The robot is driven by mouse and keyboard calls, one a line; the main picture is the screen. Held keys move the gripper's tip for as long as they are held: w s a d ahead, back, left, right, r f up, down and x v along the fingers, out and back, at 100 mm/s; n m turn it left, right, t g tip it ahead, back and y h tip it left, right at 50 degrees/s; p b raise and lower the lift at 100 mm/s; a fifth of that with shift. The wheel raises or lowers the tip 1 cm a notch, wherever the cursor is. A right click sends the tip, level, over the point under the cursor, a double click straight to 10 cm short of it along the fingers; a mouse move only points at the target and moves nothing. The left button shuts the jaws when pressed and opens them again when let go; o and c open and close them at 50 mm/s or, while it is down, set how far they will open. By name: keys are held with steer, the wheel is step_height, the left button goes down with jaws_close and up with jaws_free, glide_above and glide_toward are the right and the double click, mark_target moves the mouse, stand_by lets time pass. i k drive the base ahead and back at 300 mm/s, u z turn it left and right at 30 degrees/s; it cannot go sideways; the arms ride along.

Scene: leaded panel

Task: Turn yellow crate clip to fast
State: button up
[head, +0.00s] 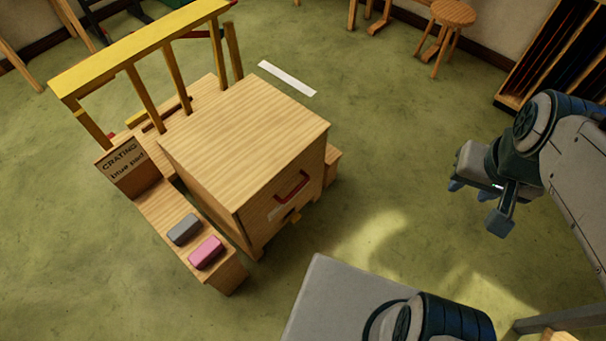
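In the head view a pale wooden crate (262,182) stands on the green floor. Its right-hand front face carries a red handle (292,187). A small yellow-orange piece (296,217), which looks like the yellow clip, sits low on that face below the handle. It is too small to tell which way it is turned. A small pale mark (275,213) lies just left of it, with no readable text. My gripper (477,204) is in the air to the right of the crate, well apart from it. Its fingers are apart, with nothing seen between them.
A yellow-topped rack (140,47) stands behind. Open floor (400,150) lies between crate and gripper.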

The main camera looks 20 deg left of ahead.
mark_target(294, 217)
steer(key=k, duration=0.5)
steer(key=u, duration=0.95)
steer(key=i, duration=0.5)
steer(key=u, duration=0.05)
